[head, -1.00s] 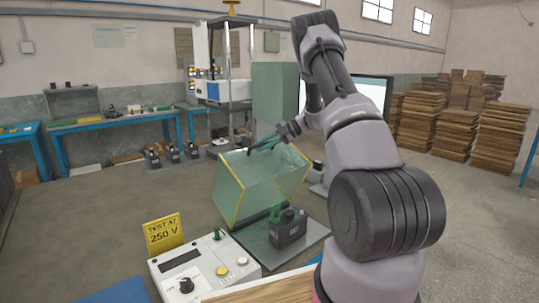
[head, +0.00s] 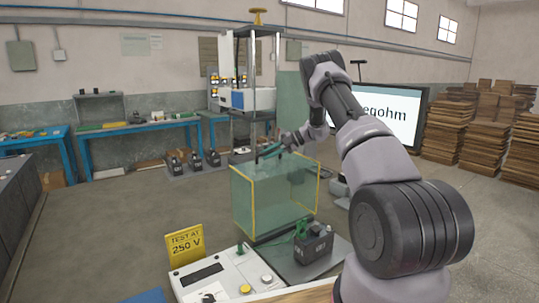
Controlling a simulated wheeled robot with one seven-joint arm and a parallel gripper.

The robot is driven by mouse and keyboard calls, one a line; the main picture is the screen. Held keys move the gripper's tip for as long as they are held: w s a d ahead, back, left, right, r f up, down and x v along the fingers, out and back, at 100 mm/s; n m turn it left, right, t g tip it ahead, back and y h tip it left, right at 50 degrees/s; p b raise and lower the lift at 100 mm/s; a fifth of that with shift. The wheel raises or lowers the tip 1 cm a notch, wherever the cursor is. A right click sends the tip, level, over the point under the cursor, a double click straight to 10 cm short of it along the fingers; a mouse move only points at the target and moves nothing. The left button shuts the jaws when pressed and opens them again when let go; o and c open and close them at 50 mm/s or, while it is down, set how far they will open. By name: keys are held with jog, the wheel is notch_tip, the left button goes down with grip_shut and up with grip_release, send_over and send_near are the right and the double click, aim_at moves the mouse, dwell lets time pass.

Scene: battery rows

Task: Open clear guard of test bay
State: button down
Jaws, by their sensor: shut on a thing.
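The clear guard (head: 275,200) is a greenish see-through box with yellow edges. It stands roughly upright at the back of the grey test bay plate (head: 330,258). A black battery unit (head: 314,246) with green parts on top sits on the plate in front of the guard, uncovered. My gripper (head: 268,153) is at the guard's top edge and shut on it. The exact contact at the fingertips is small and hard to make out.
A white control box (head: 215,275) with buttons and a yellow "TEST AT 250 V" sign (head: 185,244) stand at front left. Several black units (head: 193,160) stand on the floor behind. A screen (head: 385,108) and stacked boards (head: 465,125) are at right.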

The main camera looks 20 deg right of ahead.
jog(key=c, duration=0.8)
grip_release()
jog(key=shift+s, duration=0.1)
jog(key=v, duration=1.1)
